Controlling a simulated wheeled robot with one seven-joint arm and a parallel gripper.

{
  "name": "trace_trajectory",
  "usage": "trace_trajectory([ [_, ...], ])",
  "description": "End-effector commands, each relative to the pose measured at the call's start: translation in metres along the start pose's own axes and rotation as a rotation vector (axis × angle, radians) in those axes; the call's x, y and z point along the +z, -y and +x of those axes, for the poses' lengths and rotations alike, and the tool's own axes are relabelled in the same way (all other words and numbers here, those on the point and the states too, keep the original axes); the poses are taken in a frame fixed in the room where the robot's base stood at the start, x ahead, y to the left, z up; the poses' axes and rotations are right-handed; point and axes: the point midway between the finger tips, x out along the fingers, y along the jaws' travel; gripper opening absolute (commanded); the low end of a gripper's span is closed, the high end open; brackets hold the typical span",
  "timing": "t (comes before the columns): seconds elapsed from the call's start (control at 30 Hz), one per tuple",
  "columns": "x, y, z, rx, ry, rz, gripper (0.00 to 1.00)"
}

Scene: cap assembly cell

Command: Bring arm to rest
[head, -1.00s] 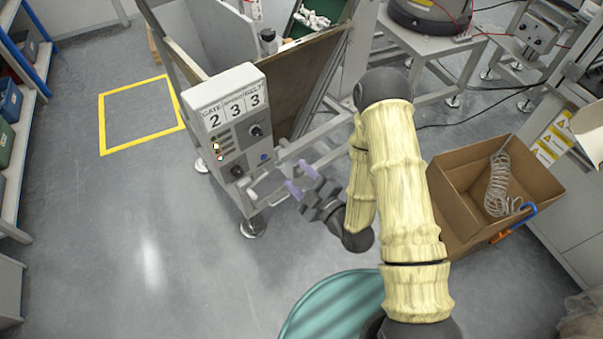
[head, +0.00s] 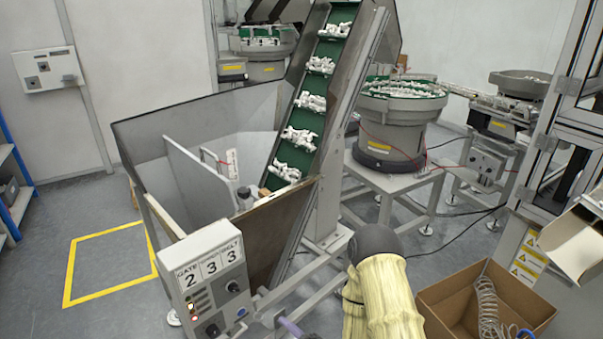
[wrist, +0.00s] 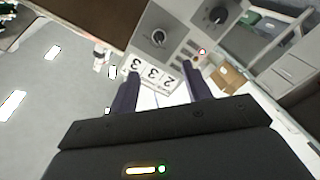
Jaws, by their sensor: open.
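My gripper (wrist: 160,72) is open in the wrist view, with its two dark purple fingers apart and nothing seen between them. The control box (wrist: 165,45) with the digits 2 3 3 lies beyond the fingertips. In the head view the box (head: 208,278) stands at the lower left. A small part of my gripper (head: 290,328) shows at the bottom edge, just right of and below the box; the rest is cut off. My arm, in a pale yellow cover, reaches in from the bottom, right of the box.
A hopper (head: 200,195) with a green inclined belt (head: 302,140) carrying white parts stands behind the box. An open cardboard box (head: 532,312) with a coiled hose is at the lower right. A bowl feeder (head: 390,135) stands behind. Floor marked in yellow (head: 72,262) is clear at left.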

Motion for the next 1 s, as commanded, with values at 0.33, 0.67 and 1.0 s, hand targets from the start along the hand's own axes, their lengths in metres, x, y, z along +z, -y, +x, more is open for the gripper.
trace_trajectory([
  [0.33, 0.028, -0.022, 0.006, -0.213, 0.228, 0.053, 0.49],
  [0.67, 0.06, -0.072, -0.03, -0.284, 0.644, 0.245, 0.49],
  [1.0, 0.057, -0.125, -0.104, -0.153, 1.081, 0.589, 0.49],
])
